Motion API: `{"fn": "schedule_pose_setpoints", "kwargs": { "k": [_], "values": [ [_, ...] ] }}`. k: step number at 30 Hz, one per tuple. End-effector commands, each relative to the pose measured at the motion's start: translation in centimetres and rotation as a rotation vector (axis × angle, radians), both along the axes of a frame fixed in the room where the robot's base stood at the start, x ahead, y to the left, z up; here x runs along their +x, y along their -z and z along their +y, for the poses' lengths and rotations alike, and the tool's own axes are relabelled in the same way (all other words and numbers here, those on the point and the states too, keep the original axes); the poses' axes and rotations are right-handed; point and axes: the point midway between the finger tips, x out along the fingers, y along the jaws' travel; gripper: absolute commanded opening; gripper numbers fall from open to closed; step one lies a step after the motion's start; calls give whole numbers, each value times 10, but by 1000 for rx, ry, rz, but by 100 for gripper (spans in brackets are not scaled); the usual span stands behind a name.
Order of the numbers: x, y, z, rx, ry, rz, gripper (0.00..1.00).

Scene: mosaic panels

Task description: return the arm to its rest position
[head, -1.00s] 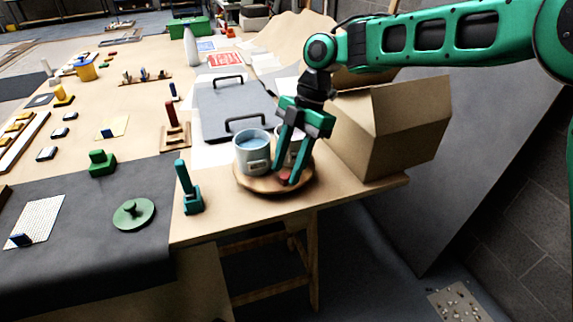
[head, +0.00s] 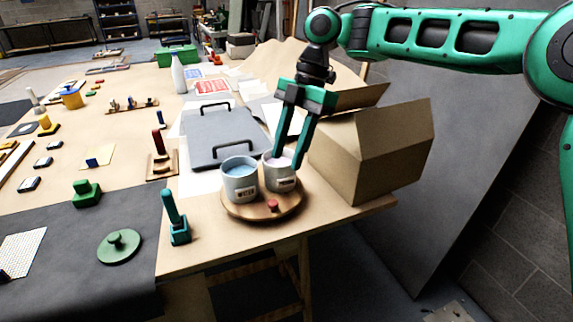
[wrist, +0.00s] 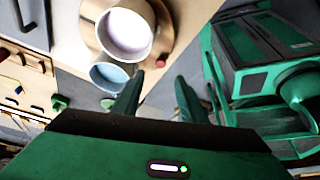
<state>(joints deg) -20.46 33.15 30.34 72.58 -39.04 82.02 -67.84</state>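My gripper (head: 290,162) is green and hangs from my arm, above and beside the right mug on the round wooden tray (head: 262,213). Its two fingers are apart with nothing between them; the wrist view also shows the open, empty fingers (wrist: 155,92). On the tray stand a mug with blue contents (head: 239,185) and a mug with pale contents (head: 279,178). A small red knob (head: 273,204) is at the tray's front. In the wrist view, the pale mug (wrist: 125,32) and the blue mug (wrist: 110,73) lie beyond the fingertips.
An open cardboard box (head: 372,160) stands right of the tray. A grey board with handles (head: 222,135) lies behind it. A teal stamp-like tool (head: 176,222) stands to the left, near the table's front edge. Several small items cover the table at left.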

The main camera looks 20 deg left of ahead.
Motion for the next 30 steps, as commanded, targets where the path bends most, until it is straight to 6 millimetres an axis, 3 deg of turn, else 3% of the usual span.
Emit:
{"fn": "schedule_pose_setpoints", "kwargs": {
  "k": [15,19,23,30],
  "values": [
    [2,-4,-1,-1,2,0,38],
    [6,-3,-16,-31,70,-2,38],
    [18,-2,-60,-118,283,-10,38],
    [35,3,-192,-311,891,-14,38]
  ]
}}
